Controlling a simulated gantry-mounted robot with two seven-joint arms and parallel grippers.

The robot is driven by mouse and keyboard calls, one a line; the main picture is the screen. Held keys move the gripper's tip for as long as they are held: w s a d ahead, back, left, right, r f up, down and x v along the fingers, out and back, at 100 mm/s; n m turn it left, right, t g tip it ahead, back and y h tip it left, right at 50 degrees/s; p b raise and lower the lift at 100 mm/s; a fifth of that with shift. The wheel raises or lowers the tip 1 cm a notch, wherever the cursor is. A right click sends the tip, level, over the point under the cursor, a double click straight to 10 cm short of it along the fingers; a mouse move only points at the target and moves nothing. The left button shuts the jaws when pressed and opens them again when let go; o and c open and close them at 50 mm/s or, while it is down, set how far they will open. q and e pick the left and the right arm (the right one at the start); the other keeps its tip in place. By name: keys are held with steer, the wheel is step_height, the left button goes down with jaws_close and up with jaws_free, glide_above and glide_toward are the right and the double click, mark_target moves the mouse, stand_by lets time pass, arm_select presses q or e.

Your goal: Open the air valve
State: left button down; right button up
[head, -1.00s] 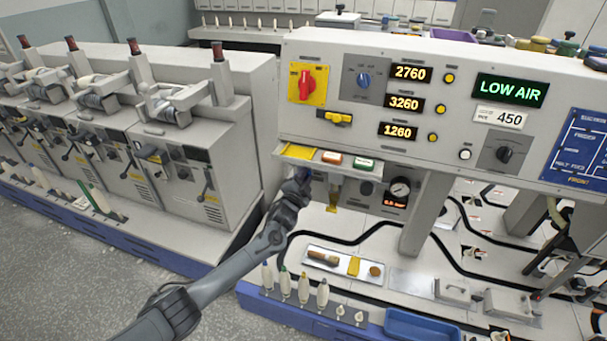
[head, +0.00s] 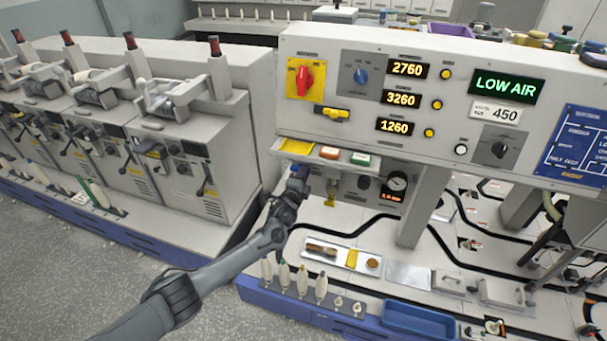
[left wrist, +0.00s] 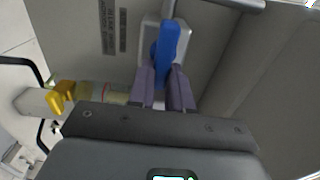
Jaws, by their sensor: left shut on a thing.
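The air valve's blue lever (left wrist: 168,42) stands upright in the left wrist view, in front of a pale square plate on the grey panel. My left gripper (left wrist: 165,78) has its two purple fingers shut on the lower part of this lever. In the head view my left gripper (head: 298,176) is under the console's small shelf, and the lever is mostly hidden by it. A round pressure gauge (head: 397,181) with a small red display (head: 391,197) sits to its right; the reading is too small to make out. My right gripper is not in view.
A green display (head: 505,85) reads LOW AIR. A shelf (head: 357,170) with coloured buttons juts out just above the left gripper. A yellow-ended fitting (left wrist: 62,97) is left of the fingers in the wrist view. A metal tray (head: 343,256) lies below.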

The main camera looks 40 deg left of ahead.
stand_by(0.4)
arm_select(q)
steer(key=c, duration=1)
jaws_free()
steer(key=shift+c, duration=0.2)
steer(key=shift+s, duration=0.1)
steer(key=p+v, duration=0.3)
steer(key=v, duration=0.7)
steer(key=shift+s+d, duration=0.15)
steer(key=shift+s, duration=0.2)
